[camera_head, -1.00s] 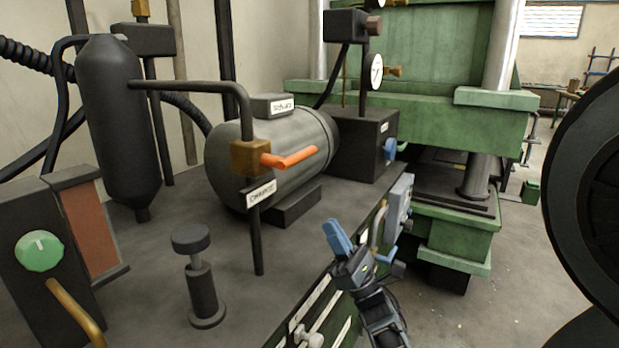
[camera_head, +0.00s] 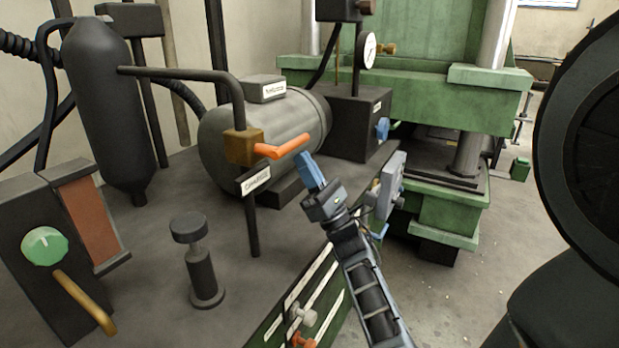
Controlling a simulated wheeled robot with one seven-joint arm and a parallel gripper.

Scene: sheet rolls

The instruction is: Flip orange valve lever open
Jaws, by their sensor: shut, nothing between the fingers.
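The orange valve lever (camera_head: 284,146) sticks out to the right from a brass valve body (camera_head: 242,147) on a dark pipe. It lies roughly level in front of the grey motor-like cylinder. A white label plate (camera_head: 255,183) hangs just below the valve. My gripper (camera_head: 309,170) has blue fingers, which are shut and empty.
A grey tank (camera_head: 262,130) lies behind the lever. A black upright cylinder (camera_head: 107,110) and a green knob box (camera_head: 45,246) stand at left. A black post with a round cap (camera_head: 190,227) stands in front. A green press (camera_head: 400,95) stands behind.

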